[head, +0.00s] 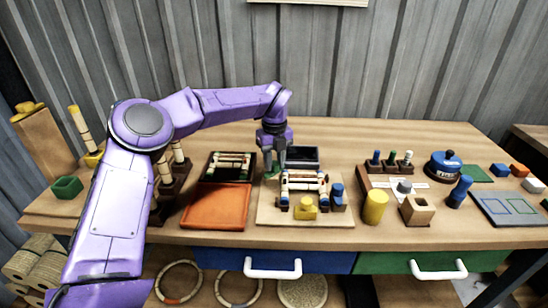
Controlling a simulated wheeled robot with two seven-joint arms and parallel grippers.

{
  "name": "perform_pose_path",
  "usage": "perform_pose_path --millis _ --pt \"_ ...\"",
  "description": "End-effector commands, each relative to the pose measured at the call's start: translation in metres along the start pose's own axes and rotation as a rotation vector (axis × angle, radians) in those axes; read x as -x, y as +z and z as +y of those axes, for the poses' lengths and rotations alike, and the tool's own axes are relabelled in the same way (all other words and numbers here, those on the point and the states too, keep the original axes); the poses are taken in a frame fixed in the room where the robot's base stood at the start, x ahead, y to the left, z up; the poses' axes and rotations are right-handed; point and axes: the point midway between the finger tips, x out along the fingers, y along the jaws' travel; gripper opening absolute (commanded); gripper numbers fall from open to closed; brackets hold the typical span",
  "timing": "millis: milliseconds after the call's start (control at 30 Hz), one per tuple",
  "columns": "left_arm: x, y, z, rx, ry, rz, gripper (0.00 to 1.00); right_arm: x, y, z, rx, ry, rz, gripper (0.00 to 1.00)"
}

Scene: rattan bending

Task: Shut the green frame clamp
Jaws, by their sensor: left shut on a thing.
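My left gripper (272,161) reaches down from above at the back left corner of the pale board (335,218). It is shut on a small green part, which I take to be the green frame clamp (270,174). The gripper hides much of it, so I cannot tell how far the clamp is shut. Just right of it on the board stands a frame of pale rattan rods (303,187) with blue and dark fittings. A yellow block (306,208) and a blue post (337,193) are on the board too. My right gripper is not in view.
An orange tray (215,206) and a dark tray with rods (230,167) lie to the left. A black bin (302,156) is behind the frame. A yellow cylinder (375,206) and a wooden block with a hole (417,210) stand to the right.

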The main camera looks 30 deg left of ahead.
Motion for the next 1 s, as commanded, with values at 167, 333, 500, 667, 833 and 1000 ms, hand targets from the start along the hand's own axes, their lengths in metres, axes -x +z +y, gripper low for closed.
perform_pose_path --millis 167,333,500,667,833,1000 --pt "0.002 -0.001 0.0 -0.166 0.001 0.003 0.01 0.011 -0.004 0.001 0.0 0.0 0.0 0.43" --pt "0.002 -0.001 0.0 -0.328 0.0 0.004 0.01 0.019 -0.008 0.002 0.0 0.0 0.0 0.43" --pt "0.002 -0.001 0.0 -0.486 0.001 0.003 0.01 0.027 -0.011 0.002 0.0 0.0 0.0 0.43" --pt "0.001 -0.001 0.0 -0.617 0.001 0.003 0.01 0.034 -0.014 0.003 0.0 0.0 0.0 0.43" --pt "0.001 -0.001 0.0 -0.73 0.001 0.004 0.01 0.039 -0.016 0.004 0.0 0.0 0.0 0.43" --pt "0.0 -0.001 0.0 -0.809 0.002 0.003 0.01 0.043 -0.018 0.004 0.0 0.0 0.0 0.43"
